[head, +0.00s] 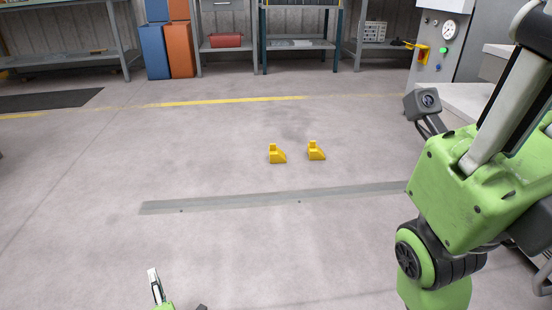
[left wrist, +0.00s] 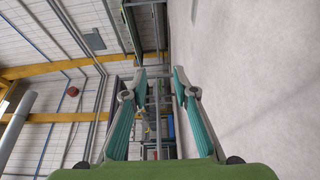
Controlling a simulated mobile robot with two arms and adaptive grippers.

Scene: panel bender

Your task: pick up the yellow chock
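Two yellow chocks stand on the grey floor near the middle of the head view. One chock (head: 277,154) is on the left and the other chock (head: 316,151) is a short way to its right, with a gap between them. Each has a sloping side and a raised block. My left gripper (head: 180,292) shows only in part at the bottom edge, nearer to me than the chocks and to their left. In the left wrist view its fingers (left wrist: 159,72) are apart with nothing between them. No chock shows in that view. My right gripper is not in view.
A grey strip (head: 270,198) crosses the floor in front of the chocks. A yellow line (head: 225,101) lies behind them. Shelves with a red box (head: 226,40) and blue and orange cabinets (head: 180,50) stand at the back. A machine with a gauge (head: 449,30) is at right. Floor around the chocks is clear.

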